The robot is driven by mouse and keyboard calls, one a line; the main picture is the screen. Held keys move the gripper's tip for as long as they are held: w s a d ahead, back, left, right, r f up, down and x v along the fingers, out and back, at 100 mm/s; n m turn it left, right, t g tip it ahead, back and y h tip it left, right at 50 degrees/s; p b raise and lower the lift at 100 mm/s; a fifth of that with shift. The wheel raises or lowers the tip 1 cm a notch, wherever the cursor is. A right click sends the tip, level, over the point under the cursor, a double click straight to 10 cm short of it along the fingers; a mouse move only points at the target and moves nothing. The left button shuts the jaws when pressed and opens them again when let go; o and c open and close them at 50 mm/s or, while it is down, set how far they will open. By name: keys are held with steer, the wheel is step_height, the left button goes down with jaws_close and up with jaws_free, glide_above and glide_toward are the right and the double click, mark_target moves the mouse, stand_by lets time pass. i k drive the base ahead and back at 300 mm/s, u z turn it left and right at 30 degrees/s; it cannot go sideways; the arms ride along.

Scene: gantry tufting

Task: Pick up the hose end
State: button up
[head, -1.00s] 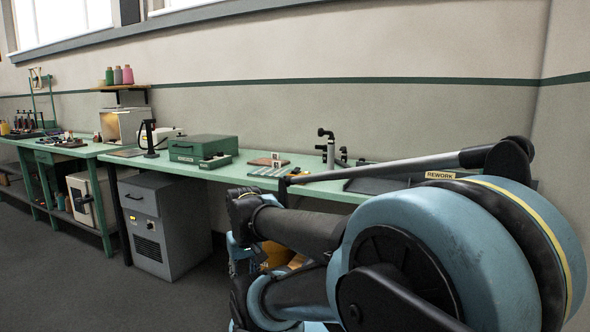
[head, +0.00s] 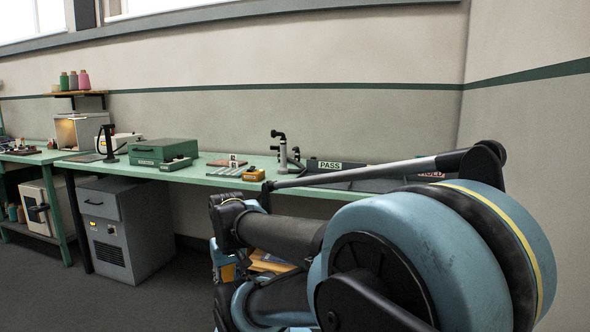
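I cannot make out a hose end for certain. A grey upright post with black fittings (head: 283,150) stands on the green bench (head: 205,178), and a short black piece curves beside it. A black upright stand with a looped arm (head: 108,143) is farther left on the bench. My folded arm fills the lower right and hides part of the bench front and the floor beneath. The fingers of my gripper are not seen.
A green case (head: 163,150) and small parts (head: 228,171) lie on the bench. A tray section labelled PASS (head: 330,165) is at its right. A grey cabinet (head: 122,230) stands below. The floor (head: 60,280) at the front left is clear.

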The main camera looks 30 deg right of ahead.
mark_target(283, 168)
steer(key=z, duration=1.05)
steer(key=i, duration=0.45)
steer(key=u, duration=1.15)
